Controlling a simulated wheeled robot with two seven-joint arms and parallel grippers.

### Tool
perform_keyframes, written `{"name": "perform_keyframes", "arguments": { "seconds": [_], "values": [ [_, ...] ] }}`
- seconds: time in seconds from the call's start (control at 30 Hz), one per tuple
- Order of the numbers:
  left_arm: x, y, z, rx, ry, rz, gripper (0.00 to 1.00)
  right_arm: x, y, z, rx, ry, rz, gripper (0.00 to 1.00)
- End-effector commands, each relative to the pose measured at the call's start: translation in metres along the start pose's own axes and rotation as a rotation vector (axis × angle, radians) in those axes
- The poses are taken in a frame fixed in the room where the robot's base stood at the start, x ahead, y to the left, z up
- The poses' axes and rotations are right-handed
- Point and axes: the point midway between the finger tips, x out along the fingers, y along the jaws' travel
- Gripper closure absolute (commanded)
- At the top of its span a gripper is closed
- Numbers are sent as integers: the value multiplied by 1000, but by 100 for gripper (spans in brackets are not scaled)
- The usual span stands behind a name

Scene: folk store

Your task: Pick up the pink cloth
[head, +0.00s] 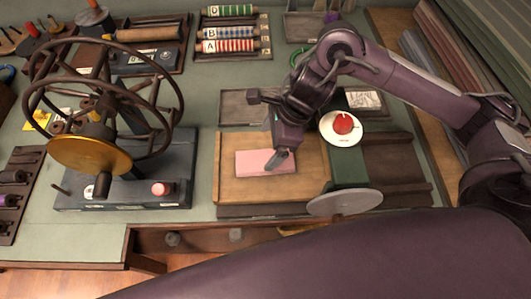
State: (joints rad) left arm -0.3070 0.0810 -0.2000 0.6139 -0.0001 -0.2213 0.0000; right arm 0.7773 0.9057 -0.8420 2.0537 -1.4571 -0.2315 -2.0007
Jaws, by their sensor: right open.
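The pink cloth (252,163) is a flat, folded rectangle lying on a wooden board near the front middle of the table. My right gripper (277,160) reaches down from the right and is open over the right part of the cloth. Its fingers hide part of the cloth's right side. I cannot tell whether the fingertips touch the cloth. No left gripper shows in the head view.
The wooden board (228,189) lies on the green table (80,240). A red knob (343,123) on a white disc and a grey round disc (345,202) stand to the right. A large wheel device with a gold disc (90,155) stands to the left. Striped rollers (230,46) lie at the back.

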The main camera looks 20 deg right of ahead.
Motion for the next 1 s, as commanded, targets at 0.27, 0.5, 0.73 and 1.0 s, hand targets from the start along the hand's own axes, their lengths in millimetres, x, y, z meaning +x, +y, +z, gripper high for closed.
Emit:
{"name": "perform_keyframes", "arguments": {
  "seconds": [0.27, 0.5, 0.73, 1.0],
  "values": [
    [-18, -1, -1, 0, -1, -1, 64, 34, 7, -8, 6, 2, 6, 13],
    [-20, -3, -18, 0, 26, -4, 64, 57, 5, -8, 1, 0, 0, 13],
    [-19, -3, -17, 0, 23, -3, 64, 58, 4, -8, 0, 0, -1, 18],
    [-19, 0, -11, -1, 15, 0, 64, 57, 4, -8, 1, 0, -1, 53]
  ]
}}
